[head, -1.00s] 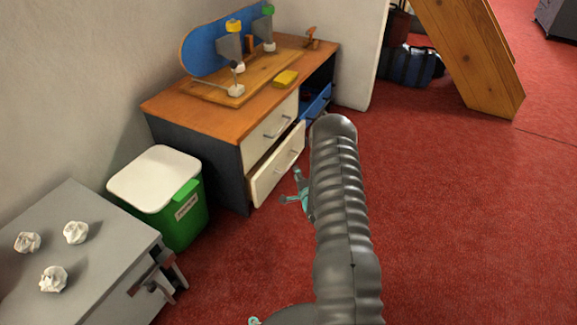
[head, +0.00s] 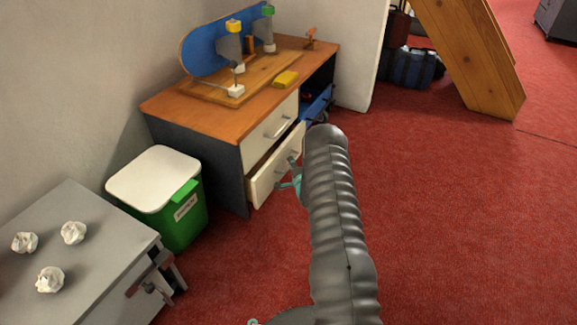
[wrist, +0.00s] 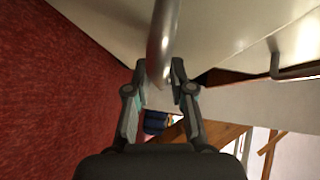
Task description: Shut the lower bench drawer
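The bench (head: 205,115) has a wood top and two cream drawers at its near end. The lower bench drawer (head: 262,187) stands partly pulled out, its front ahead of the upper drawer (head: 255,146). My gripper (head: 294,176) is at the lower drawer's front, partly hidden by my arm in the head view. In the wrist view the lower drawer's silver handle (wrist: 163,40) runs between the two open fingers (wrist: 158,72). I cannot tell whether either finger touches it. The upper drawer's handle (wrist: 276,66) shows to the right.
A green bin (head: 185,218) with a white lid stands left of the bench. A grey cabinet (head: 75,255) with crumpled paper balls is at the lower left. A blue compartment (head: 318,103) shows at the bench's right. Red carpet to the right is open.

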